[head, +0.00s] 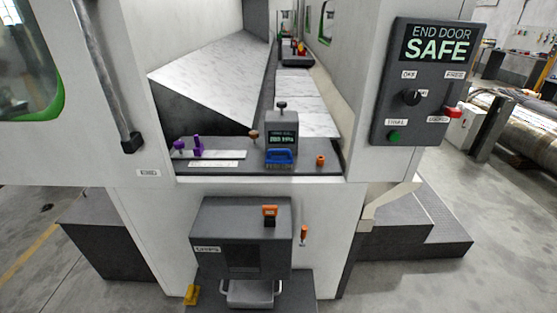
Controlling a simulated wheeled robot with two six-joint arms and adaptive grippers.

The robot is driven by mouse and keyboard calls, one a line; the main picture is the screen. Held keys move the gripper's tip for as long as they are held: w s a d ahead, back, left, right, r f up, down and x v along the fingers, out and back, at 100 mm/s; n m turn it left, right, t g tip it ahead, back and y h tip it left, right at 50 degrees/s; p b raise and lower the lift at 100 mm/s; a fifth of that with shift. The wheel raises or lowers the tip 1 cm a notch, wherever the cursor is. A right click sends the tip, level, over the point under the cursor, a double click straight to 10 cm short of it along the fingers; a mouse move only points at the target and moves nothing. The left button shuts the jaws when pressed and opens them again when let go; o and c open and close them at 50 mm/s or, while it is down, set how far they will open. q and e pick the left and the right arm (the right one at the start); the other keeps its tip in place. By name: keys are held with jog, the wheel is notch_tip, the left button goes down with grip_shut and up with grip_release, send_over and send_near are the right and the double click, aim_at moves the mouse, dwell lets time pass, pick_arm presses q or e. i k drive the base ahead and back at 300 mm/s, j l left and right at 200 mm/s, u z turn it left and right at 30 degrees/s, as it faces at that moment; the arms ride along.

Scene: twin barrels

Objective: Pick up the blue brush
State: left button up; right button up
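A blue object (280,156) sits at the front of a small grey device with a lit green display (282,136), on the dark ledge in the machine's opening. It is the only clearly blue item in view. It is too small for me to make out bristles, so I cannot tell for sure that it is the brush. Neither of my grippers shows in the head view.
The dark ledge (222,171) also holds purple clamps (198,145) at left and an orange part (320,160) at right. A grey box (240,222) stands below the ledge. A control panel reading SAFE (425,85) is at right. A door handle (122,105) is at left.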

aim_at(270, 160)
jog(key=i+l+u, duration=0.15)
jog(key=u, duration=0.2)
jog(key=i+l+u, duration=0.15)
jog(key=u, duration=0.2)
jog(key=i+l+u, duration=0.1)
jog(key=l+u, duration=0.3)
jog(key=j, duration=0.1)
